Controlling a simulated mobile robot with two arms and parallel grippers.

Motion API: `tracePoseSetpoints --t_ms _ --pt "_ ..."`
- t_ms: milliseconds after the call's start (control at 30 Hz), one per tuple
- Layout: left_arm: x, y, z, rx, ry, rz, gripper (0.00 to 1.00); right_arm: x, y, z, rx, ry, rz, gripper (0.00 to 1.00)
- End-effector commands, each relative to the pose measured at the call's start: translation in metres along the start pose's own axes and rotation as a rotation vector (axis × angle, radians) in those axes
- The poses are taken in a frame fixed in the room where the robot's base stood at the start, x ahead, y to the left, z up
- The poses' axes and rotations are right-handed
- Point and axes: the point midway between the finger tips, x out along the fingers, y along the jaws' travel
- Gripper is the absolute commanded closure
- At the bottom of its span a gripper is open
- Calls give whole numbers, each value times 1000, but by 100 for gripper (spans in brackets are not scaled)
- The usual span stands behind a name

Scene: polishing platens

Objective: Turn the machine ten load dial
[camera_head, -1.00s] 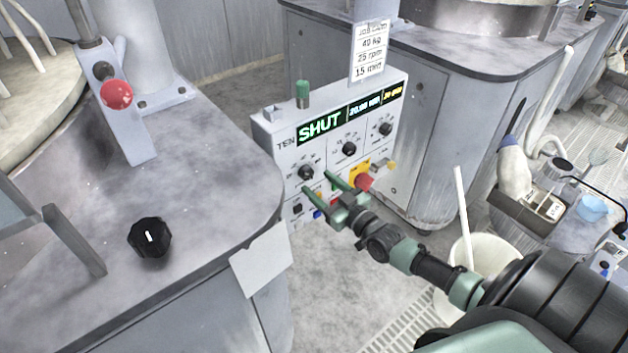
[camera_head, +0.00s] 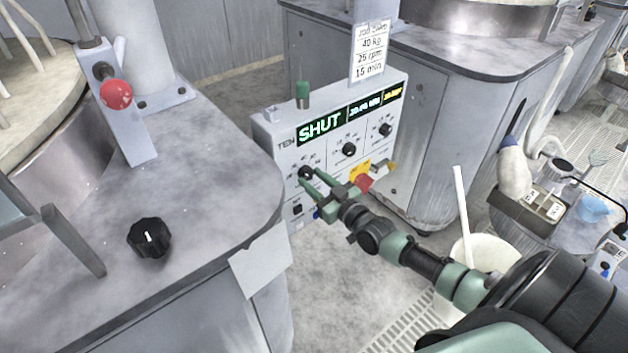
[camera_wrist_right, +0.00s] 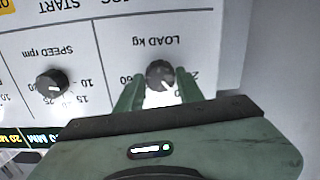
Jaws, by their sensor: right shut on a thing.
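The machine ten control box (camera_head: 330,157) stands between the benches, with a green "SHUT" display (camera_head: 320,126) at the top of its face. Its load dial (camera_head: 306,173) is the black knob at the left of the dial row. In the right wrist view, the load dial (camera_wrist_right: 160,75) sits beside the upside-down label "LOAD kg", its white mark partly visible. My right gripper (camera_head: 310,178) is shut on the load dial, one green finger on each side; the fingers also show in the wrist view (camera_wrist_right: 160,95). My left gripper is not in view.
The speed dial (camera_head: 348,149) and another dial (camera_head: 385,129) are to the right on the same face. A red button (camera_head: 364,183) is close to my right gripper. A loose-looking black knob (camera_head: 149,238) is on the left bench.

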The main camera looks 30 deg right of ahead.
Motion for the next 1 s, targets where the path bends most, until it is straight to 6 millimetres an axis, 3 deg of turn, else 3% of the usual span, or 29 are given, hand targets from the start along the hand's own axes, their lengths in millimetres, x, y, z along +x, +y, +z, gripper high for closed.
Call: tracePoseSetpoints --t_ms 1000 --pt "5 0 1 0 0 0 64 0 0 0 625 0 0 100"
